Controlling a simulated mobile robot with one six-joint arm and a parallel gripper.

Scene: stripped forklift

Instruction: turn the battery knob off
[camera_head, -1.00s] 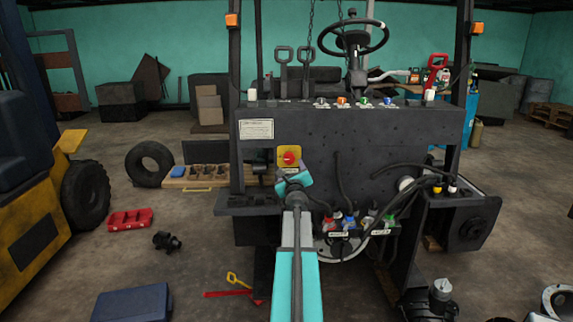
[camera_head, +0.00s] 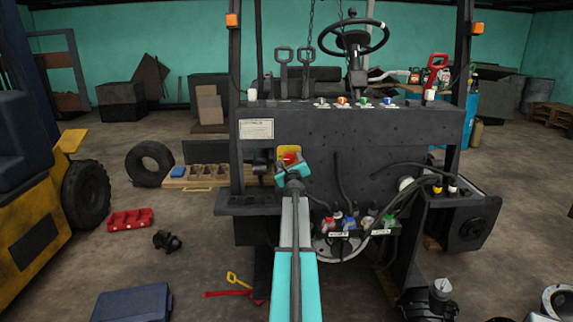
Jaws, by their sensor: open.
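The battery knob (camera_head: 290,157) is red and sits on a yellow plate (camera_head: 284,150) on the dark front panel of the stripped forklift (camera_head: 400,128). My gripper (camera_head: 289,163) is at the end of my teal and grey arm, right in front of the knob's lower part. The gripper's wrist hides the lower part of the plate. The fingers are small and dark in this view; they look apart, around or just before the knob. I cannot tell whether they touch it.
Coloured connectors (camera_head: 350,222) and black cables hang below the panel to the right. Two levers (camera_head: 294,55) and a steering wheel (camera_head: 353,37) stand above it. A red tray (camera_head: 130,219) and a blue case (camera_head: 132,303) lie on the floor at left.

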